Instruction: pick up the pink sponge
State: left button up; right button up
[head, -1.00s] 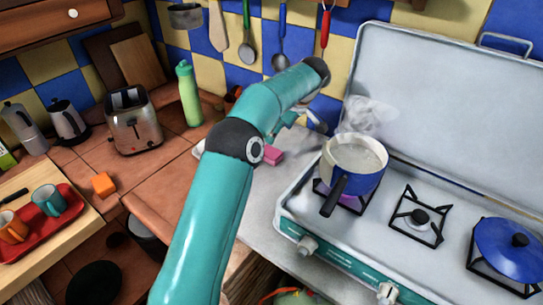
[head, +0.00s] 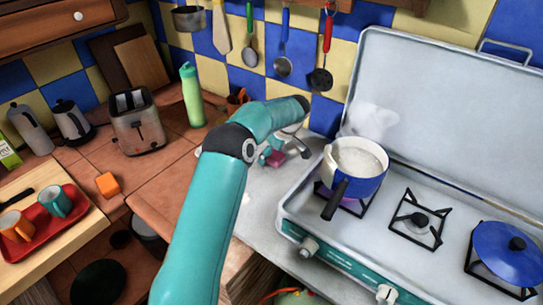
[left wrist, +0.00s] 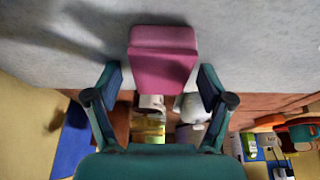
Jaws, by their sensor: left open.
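The pink sponge (head: 274,157) lies on the grey counter, left of the stove, and my left gripper partly hides it in the head view. In the left wrist view the pink sponge (left wrist: 162,62) is centred just ahead of and between the fingers. My left gripper (left wrist: 160,84) is open, with one finger to each side of the sponge and gaps visible. In the head view my left gripper (head: 288,146) is small and partly covered by its own teal arm. My right gripper is in neither view.
Right of the sponge, a steaming blue and white pot (head: 355,172) stands on the stove (head: 390,225) over a glowing burner. A green bottle (head: 191,95), a toaster (head: 137,122) and an orange block (head: 108,185) stand to the left. Utensils hang behind.

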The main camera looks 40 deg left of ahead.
pick_arm(q)
jog(key=c, duration=1)
jog(key=shift+c, duration=0.2)
jog(key=shift+r, duration=0.1)
jog(key=shift+r, duration=0.75)
notch_tip(320, 180, up, 18)
jog(key=p, duration=0.4)
jog(key=shift+r, duration=0.2)
